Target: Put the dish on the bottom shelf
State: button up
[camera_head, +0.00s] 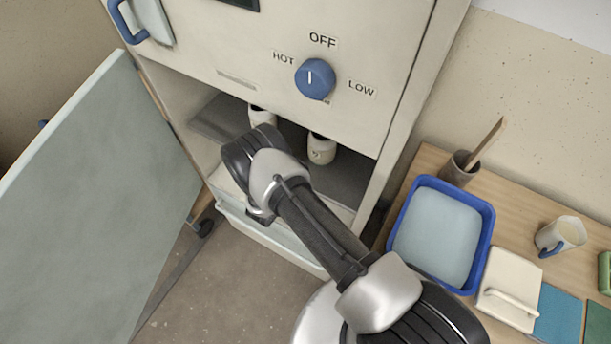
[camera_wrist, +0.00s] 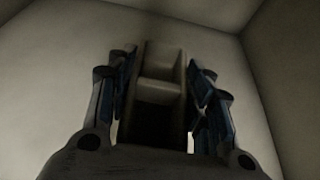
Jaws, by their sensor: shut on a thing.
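My gripper (camera_wrist: 159,66) is shut on a pale, box-like thing (camera_wrist: 158,91), seen nearly end-on between the blue-lined fingers in the wrist view; it appears to be the dish. Its lower part is dark. In the head view my arm reaches into the open lower compartment of a cream cabinet, and my wrist hides the gripper and what it holds. A grey shelf (camera_head: 350,187) shows inside the compartment. I cannot tell from these views whether the held thing touches a shelf. Plain pale walls surround the gripper in the wrist view.
Two pale cups (camera_head: 321,150) (camera_head: 261,116) stand inside the compartment behind my wrist. The cabinet door (camera_head: 95,210) is swung open at left. A blue dial (camera_head: 314,79) sits above. At right, a wooden table holds a blue tub (camera_head: 398,240) and a mug (camera_head: 563,234).

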notch_tip(320, 180, down, 5)
jog(key=b, duration=0.2)
jog(key=shift+w+b, duration=0.1)
jog(key=shift+b, duration=0.2)
jog(key=shift+w+d+f, duration=0.1)
jog(key=shift+f, duration=0.05)
jog(key=o, duration=1.6)
jog(key=shift+c, duration=0.2)
